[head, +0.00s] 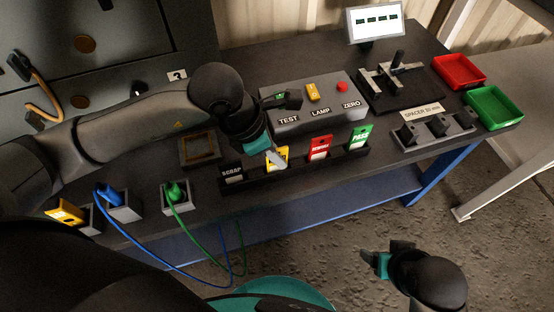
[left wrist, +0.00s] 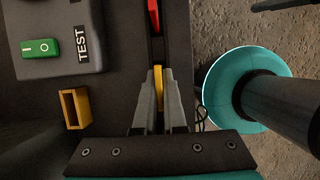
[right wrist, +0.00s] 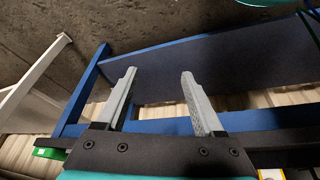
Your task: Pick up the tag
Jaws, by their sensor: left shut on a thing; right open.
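The black tag rack (head: 240,184) stands along the front of the bench and holds a black SCRAP tag (head: 232,172), a yellow tag (head: 284,153), a red tag (head: 320,147) and a green PASS tag (head: 360,137). My left gripper (head: 279,158) is shut on the yellow tag, which still stands at its rack slot. In the left wrist view the yellow tag (left wrist: 159,88) shows as a thin strip between the fingertips, the red tag (left wrist: 154,18) just beyond. My right gripper (head: 374,261) is open and empty, in front of the bench; its spread fingers (right wrist: 155,80) show in the right wrist view.
Behind the rack is a grey control box (head: 300,115) with TEST, LAMP and ZERO labels. A spacer block (head: 435,132), red tray (head: 459,71) and green tray (head: 495,107) lie right. Blue and green cables (head: 205,262) hang over the front edge at left.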

